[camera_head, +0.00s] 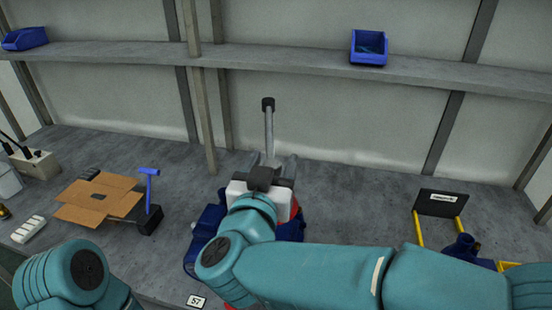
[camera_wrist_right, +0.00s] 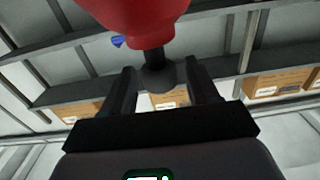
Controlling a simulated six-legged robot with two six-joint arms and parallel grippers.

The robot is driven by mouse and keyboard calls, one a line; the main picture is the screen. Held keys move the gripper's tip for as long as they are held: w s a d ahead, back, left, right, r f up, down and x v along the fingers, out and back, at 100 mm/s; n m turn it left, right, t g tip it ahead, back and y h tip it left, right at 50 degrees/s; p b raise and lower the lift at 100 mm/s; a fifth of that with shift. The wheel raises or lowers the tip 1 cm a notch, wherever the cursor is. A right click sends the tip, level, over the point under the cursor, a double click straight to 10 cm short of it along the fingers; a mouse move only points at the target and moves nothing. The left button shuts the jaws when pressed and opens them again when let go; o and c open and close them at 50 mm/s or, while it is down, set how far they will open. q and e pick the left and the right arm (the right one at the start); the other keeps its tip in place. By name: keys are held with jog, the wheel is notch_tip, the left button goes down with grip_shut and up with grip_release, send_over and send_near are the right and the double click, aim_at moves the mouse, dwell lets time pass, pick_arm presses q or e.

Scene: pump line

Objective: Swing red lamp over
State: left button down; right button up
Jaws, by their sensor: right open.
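In the right wrist view a red rounded body, which looks like the red lamp (camera_wrist_right: 135,14), fills the top. A short black neck and a dark grey knob (camera_wrist_right: 157,78) hang from it. My right gripper (camera_wrist_right: 160,69) is open, with one black finger on each side of the knob; I cannot tell whether they touch it. In the head view my right gripper (camera_head: 262,178) is at the middle, largely behind my own wrist. Only a sliver of red (camera_head: 296,208) shows beside it, so the lamp is mostly hidden there. My left gripper is out of view.
A grey rod with a black top (camera_head: 268,130) stands behind the right gripper. An open cardboard box (camera_head: 75,215) and a blue T-handle (camera_head: 149,172) are at left. A black sign (camera_head: 441,203) with yellow posts is at right. The bench between is mostly clear.

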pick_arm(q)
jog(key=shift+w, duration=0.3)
pick_arm(e)
jog(key=shift+w, duration=0.1)
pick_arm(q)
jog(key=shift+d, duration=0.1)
pick_arm(e)
jog(key=c, duration=1.1)
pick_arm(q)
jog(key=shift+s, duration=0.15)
